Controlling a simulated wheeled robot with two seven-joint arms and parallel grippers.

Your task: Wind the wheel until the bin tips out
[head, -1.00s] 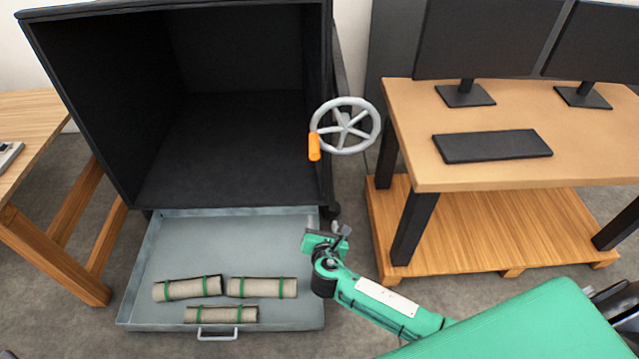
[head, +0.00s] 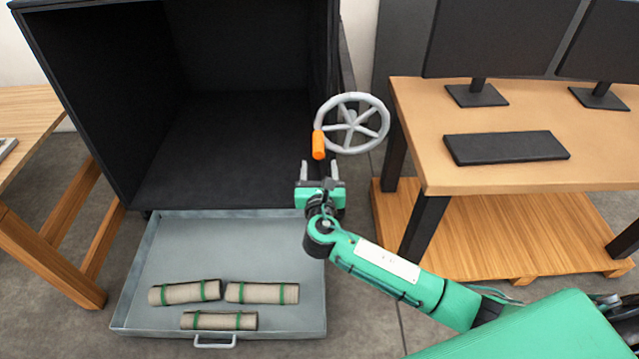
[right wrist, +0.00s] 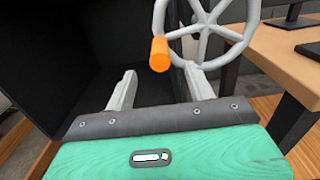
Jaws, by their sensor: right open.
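The grey spoked wheel (head: 351,124) is on the right side of the black bin (head: 105,150), with an orange handle (head: 318,145) at its lower left. The bin's open front faces me and its inside looks empty. My right gripper (head: 320,168) is open and empty just below the orange handle, its fingers pointing toward it. In the right wrist view, the handle (right wrist: 159,54) shows above and between the two spread fingers (right wrist: 157,82), apart from them. The wheel (right wrist: 205,28) also shows there, partly cut off by the top edge. My left gripper is not in view.
A grey tray (head: 230,255) with three rolled bundles (head: 185,292) tied in green lies below the bin front. A wooden desk (head: 500,100) with a keyboard (head: 505,147) and monitors stands close right of the wheel. A wooden table (head: 50,120) stands at left.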

